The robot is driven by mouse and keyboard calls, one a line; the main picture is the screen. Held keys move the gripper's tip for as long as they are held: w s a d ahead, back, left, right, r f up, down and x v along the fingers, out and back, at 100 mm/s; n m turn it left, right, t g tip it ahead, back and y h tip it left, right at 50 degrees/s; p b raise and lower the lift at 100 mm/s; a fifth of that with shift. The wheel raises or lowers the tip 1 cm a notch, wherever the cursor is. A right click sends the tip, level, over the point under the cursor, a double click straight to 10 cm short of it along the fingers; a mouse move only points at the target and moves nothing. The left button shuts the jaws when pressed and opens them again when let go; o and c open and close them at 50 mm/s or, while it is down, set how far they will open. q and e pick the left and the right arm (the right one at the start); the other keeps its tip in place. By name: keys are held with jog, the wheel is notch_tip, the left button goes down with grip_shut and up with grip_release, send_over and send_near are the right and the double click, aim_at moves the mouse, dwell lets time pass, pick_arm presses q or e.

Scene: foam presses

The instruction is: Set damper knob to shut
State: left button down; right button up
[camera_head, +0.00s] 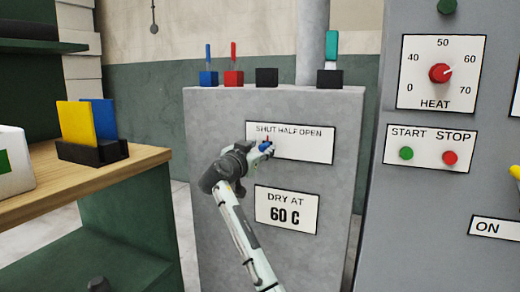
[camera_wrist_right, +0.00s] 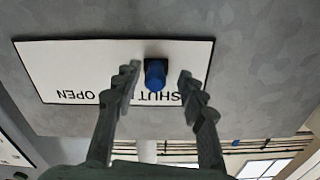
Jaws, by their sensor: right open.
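The damper knob, a small blue knob (camera_wrist_right: 155,75), stands out from a white plate (camera_head: 310,148) lettered SHUT HALF OPEN on the grey cabinet front. In the wrist view the plate (camera_wrist_right: 60,62) appears upside down. My right gripper (camera_head: 266,150) is at the plate's left part, covering most of the knob in the head view. In the wrist view its open fingers (camera_wrist_right: 158,78) are on either side of the knob, with a gap on each side. I cannot tell which mark the knob points to. My left gripper is not in view.
A DRY AT 60 C sign (camera_head: 286,210) is below the plate. Several coloured holders stand on the cabinet top, including a red one (camera_head: 233,78). A grey panel at right has a HEAT dial (camera_head: 440,73) and START and STOP buttons. A wooden bench (camera_head: 100,185) is at left.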

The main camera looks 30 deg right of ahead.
jog(key=v, duration=1.2)
